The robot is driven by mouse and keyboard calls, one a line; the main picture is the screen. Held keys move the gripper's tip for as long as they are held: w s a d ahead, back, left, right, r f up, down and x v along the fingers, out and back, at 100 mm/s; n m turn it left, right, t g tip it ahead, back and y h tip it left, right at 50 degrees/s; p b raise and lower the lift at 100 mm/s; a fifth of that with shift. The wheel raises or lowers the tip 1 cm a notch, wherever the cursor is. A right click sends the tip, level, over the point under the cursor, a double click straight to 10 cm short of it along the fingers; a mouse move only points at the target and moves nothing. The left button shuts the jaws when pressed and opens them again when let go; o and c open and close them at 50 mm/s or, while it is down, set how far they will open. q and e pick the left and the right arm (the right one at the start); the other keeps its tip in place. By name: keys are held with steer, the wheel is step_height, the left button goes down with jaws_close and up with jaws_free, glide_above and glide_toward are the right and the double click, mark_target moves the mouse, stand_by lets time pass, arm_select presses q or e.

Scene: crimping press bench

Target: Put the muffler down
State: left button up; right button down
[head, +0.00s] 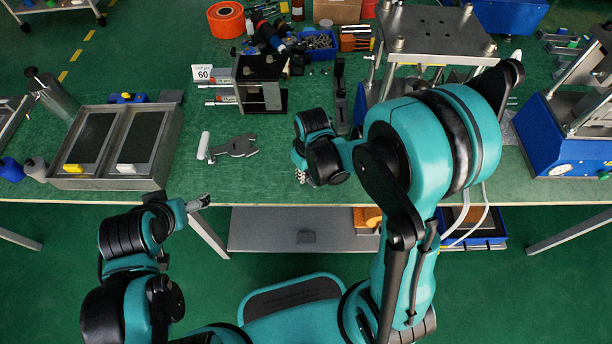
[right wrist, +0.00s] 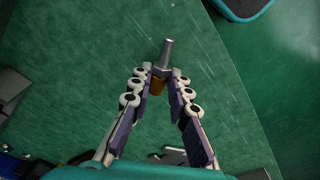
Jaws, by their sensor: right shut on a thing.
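The muffler (right wrist: 167,52) is a small grey cylinder with a brass-coloured lower part, seen in the right wrist view. It sits between the fingertips of my right gripper (right wrist: 160,80), which is shut on it. Bench surface shows behind it; I cannot tell whether it touches the bench. In the head view my right gripper (head: 300,172) is over the front part of the green bench, and the muffler cannot be made out there. My left gripper (head: 200,203) is at the bench's front edge, too small and dark to tell its opening.
A grey flat tool (head: 234,147) with a white end lies left of my right gripper. A two-bay metal tray (head: 118,183) stands at left. A press (head: 432,38) stands behind my right arm, and a blue bin (head: 320,50) is at the back. Bench between tray and tool is clear.

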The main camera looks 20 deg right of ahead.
steer(key=shift+f, duration=0.2)
steer(key=c, duration=1.4)
jaws_free()
steer(key=shift+c, duration=0.2)
steer(key=shift+r, duration=0.1)
